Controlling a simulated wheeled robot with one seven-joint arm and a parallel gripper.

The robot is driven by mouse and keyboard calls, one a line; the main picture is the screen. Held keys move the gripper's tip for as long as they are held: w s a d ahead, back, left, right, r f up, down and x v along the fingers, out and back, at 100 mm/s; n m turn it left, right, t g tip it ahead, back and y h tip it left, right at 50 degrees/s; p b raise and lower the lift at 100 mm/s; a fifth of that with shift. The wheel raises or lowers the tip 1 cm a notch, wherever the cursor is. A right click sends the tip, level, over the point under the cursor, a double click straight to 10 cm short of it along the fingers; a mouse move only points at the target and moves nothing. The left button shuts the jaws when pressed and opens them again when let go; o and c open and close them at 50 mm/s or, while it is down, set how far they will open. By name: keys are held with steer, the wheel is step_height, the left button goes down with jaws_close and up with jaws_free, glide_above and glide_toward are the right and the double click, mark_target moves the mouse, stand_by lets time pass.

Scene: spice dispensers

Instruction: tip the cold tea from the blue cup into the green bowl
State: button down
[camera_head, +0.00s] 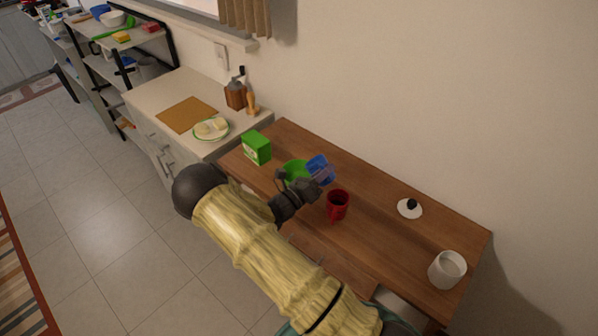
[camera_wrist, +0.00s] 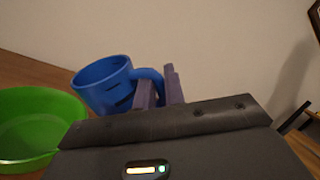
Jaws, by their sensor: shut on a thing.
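My gripper (camera_head: 324,178) is shut on the handle of the blue cup (camera_head: 319,164), above the wooden table. In the head view, the green bowl (camera_head: 293,168) is partly hidden by my gripper and the cup. I cannot see any tea or stream.
A red mug (camera_head: 338,205) stands on the table close to my gripper. A green box (camera_head: 257,147) is behind the bowl to the left. A white lid (camera_head: 410,208) and a white canister (camera_head: 447,269) are at the right. The table between mug and lid is clear.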

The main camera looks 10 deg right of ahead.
mark_target(316, 166)
steer(key=shift+w+a+r+n, duration=0.1)
steer(key=shift+w+r+n, duration=0.05)
steer(key=shift+r+n, duration=0.15)
steer(key=shift+w+a+f+n+t, duration=0.15)
steer(key=shift+n+t, duration=0.05)
steer(key=shift+n, duration=0.25)
steer(key=shift+w+a+f+n+t, duration=0.1)
steer(key=shift+w+n+t, duration=0.1)
steer(key=shift+n, duration=0.25)
steer(key=shift+s+b, duration=0.15)
steer(key=shift+b, duration=0.15)
steer(key=shift+w+n, duration=0.2)
steer(key=shift+n, duration=0.1)
steer(key=shift+t, duration=0.3)
steer(key=shift+w+a+f+n+t+b, duration=0.1)
steer(key=shift+a+f+n+t+b, duration=0.1)
steer(key=shift+n, duration=0.25)
steer(key=shift+w+a+f+n+t+b, duration=0.1)
steer(key=shift+a+n+b, duration=0.1)
steer(key=shift+n, duration=0.25)
steer(key=shift+w+a+r+n+t, duration=0.2)
steer(key=shift+w+r+n+t, duration=0.2)
steer(key=shift+n, duration=0.5)
steer(key=shift+s+a+r+n, duration=0.1)
steer(key=shift+r+n, duration=0.05)
steer(key=shift+n, duration=0.15)
